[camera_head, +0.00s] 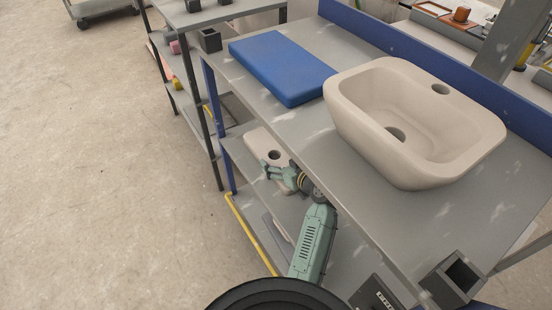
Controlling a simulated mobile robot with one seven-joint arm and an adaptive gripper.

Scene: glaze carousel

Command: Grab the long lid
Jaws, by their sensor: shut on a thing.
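A long beige lid (262,142) with rounded corners and a dark round hole is at the middle shelf, under the worktop's front edge. The fingers and wrist cover part of the lid's near end. I cannot tell whether the lid rests on the shelf or is slightly raised.
A beige basin (368,124) and a blue pad (280,66) lie on the grey worktop (300,128) above my arm. Its edge overhangs the shelf (240,150). A blue post (226,166) stands left of the lid. Open floor (90,190) lies to the left.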

